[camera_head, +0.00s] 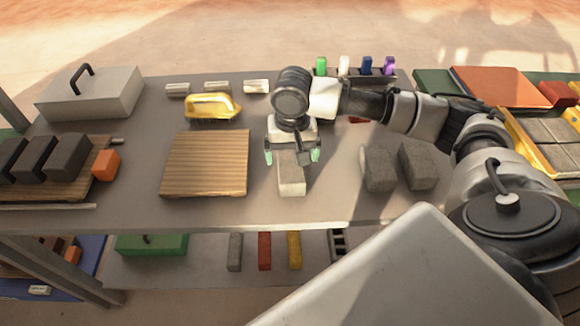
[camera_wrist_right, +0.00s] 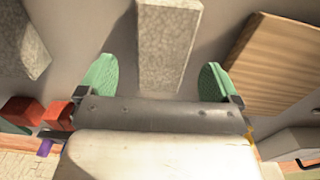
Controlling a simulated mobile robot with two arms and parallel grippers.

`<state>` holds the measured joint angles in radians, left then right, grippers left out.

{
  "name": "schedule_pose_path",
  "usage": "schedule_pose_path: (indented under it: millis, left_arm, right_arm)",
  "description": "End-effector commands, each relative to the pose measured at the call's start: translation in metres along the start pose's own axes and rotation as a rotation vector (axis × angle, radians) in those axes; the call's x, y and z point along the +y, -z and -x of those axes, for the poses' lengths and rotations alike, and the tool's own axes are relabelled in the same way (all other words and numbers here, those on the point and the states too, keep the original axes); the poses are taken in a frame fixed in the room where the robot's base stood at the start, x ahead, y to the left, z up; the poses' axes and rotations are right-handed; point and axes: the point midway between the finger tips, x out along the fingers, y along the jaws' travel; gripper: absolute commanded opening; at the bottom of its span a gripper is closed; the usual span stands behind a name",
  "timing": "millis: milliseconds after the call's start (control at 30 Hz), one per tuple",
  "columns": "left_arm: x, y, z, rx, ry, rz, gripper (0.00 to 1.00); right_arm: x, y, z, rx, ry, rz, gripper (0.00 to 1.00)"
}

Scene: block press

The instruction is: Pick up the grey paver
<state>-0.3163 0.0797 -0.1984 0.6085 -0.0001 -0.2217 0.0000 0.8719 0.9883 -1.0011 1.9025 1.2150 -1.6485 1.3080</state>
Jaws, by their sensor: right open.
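A pale grey paver (camera_head: 291,182) lies on the grey table, right of the wooden slatted board. My right gripper (camera_head: 292,156) is open above its far part, with one green fingertip on each side. In the right wrist view the paver (camera_wrist_right: 167,45) lies between and beyond the open fingertips (camera_wrist_right: 157,80), with a gap on both sides. The far end of the paver is hidden by the gripper in the head view. My left gripper is not in view.
Two darker grey blocks (camera_head: 378,168) stand close on the right. The slatted board (camera_head: 205,165) is on the left, with a yellow-handled brush (camera_head: 212,106) behind it. A rack (camera_head: 345,72) with coloured pieces is at the back. Bare table lies between board and paver.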

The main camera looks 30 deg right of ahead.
Motion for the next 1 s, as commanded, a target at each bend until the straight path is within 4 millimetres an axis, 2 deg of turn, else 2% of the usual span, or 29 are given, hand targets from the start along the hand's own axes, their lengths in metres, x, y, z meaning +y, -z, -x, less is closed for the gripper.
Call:
schedule_pose_path:
  millis: [300, 633, 1000]
  left_arm:
    - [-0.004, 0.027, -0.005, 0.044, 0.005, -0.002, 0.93]
    - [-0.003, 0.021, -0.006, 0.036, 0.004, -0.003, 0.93]
    - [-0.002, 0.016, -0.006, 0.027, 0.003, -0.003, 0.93]
  right_arm:
    - [-0.003, 0.002, -0.044, -0.001, -0.002, 0.0, 0.94]
    - [-0.003, 0.002, -0.05, 0.001, -0.001, 0.001, 0.92]
    - [-0.003, 0.001, -0.05, 0.001, -0.001, 0.001, 0.35]
